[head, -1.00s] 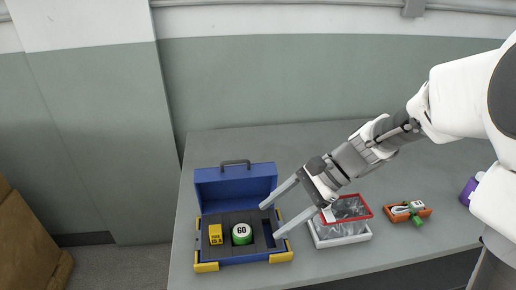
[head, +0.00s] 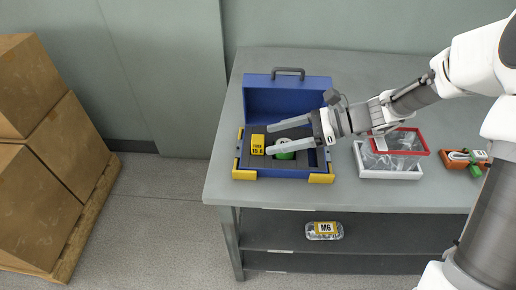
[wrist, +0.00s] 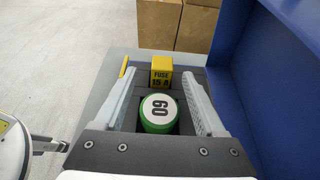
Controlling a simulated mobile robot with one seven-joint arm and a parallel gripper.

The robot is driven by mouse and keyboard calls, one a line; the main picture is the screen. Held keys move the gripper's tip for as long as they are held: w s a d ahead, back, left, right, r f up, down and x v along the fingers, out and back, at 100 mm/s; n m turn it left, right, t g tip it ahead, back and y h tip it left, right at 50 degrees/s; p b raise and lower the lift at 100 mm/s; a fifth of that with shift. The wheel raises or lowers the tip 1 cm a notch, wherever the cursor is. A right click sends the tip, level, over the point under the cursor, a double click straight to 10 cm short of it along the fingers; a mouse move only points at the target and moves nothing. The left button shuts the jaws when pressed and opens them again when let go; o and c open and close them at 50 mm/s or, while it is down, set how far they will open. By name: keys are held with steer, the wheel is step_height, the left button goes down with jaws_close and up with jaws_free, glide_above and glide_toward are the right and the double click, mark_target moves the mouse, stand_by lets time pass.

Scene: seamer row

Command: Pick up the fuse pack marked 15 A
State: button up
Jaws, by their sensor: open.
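The yellow fuse pack (head: 257,145) stands in the dark foam insert at the left of an open blue case (head: 288,98). In the wrist view the pack (wrist: 161,77) reads "FUSE 15 A". My gripper (head: 269,140) is open and empty, above the case, its fingers reaching toward the pack. In the wrist view my gripper (wrist: 159,82) has one finger on each side, and the pack appears beyond the fingertips. A round green item with a white "60" top (wrist: 158,109) appears between the fingers, closer to the palm; in the head view a finger partly hides it.
The case's raised blue lid (wrist: 275,90) is close along the right in the wrist view. A white tray with a red-rimmed lid (head: 390,174) and an orange tray (head: 477,170) stand to the right. A pack marked M6 (head: 324,231) lies on the lower shelf.

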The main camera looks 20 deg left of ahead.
mark_target(258, 139)
steer(key=b+x, duration=0.1)
steer(key=x, duration=0.4)
steer(key=shift+w+a+b, duration=0.1)
steer(key=shift+a+b, duration=0.05)
steer(key=shift+b, duration=0.25)
steer(key=shift+r, duration=0.1)
steer(key=shift+c, duration=0.3)
jaws_close()
